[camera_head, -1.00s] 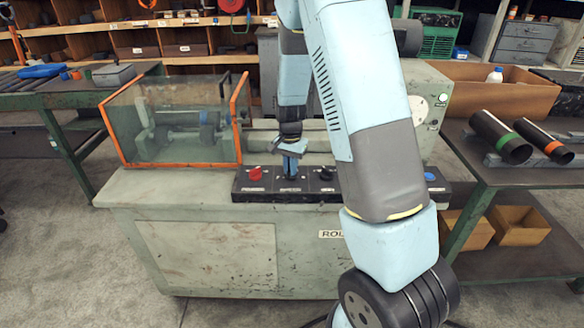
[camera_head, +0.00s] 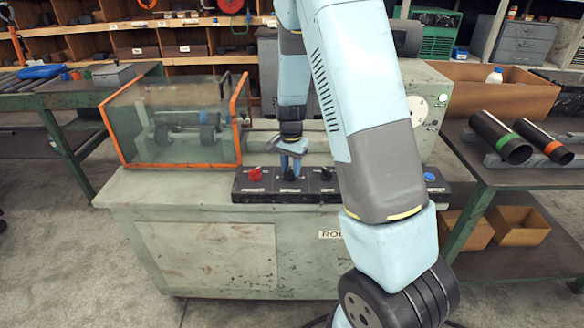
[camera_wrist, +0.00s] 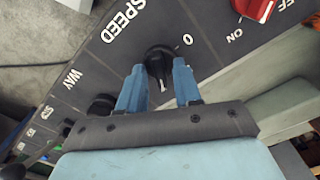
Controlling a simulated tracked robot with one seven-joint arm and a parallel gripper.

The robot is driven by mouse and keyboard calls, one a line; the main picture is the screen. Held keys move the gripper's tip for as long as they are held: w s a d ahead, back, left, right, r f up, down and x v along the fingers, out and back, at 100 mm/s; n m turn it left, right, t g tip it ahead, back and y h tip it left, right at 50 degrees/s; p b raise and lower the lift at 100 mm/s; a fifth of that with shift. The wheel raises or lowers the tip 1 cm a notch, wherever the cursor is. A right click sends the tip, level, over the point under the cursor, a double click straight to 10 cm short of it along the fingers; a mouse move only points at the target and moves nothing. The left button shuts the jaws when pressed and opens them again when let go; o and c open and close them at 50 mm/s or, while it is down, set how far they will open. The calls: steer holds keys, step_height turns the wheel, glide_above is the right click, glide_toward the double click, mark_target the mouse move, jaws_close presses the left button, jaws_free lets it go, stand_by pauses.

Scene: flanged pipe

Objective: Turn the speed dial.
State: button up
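The speed dial (camera_wrist: 158,60) is a round black knob with a white pointer mark, beside the word SPEED and a 0 in the wrist view. My gripper (camera_wrist: 160,66) is open, with its two blue fingertips on either side of the dial's near edge. Gaps show between the fingers and the knob's middle; contact cannot be told. In the head view my gripper (camera_head: 290,170) points down at the black control panel (camera_head: 310,196), and its fingers largely hide the dial.
A red switch (camera_head: 255,174) marked ON and OFF sits left of the gripper. Another black knob (camera_head: 326,174) and a blue button (camera_head: 429,177) lie to the right. A glass guard with an orange frame (camera_head: 240,120) stands behind on the left. My forearm covers part of the panel.

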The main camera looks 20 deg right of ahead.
mark_target(291, 170)
steer(key=shift+o, duration=0.2)
steer(key=shift+r, duration=0.1)
step_height(291, 170, up, 14)
steer(key=shift+f, duration=0.25)
stand_by(0.6)
steer(key=s+r+n+t+y, duration=0.1)
steer(key=s+r+n+t, duration=0.3)
steer(key=s+r, duration=0.95)
steer(key=s+r+n, duration=0.1)
steer(key=s+n, duration=0.1)
steer(key=s, duration=0.5)
steer(key=s+r+n+t+h, duration=0.1)
steer(key=s+r+n, duration=0.1)
steer(key=s, duration=0.6)
steer(key=shift+s+n+t, duration=0.2)
steer(key=shift+n+t, duration=0.1)
steer(key=shift+n, duration=0.5)
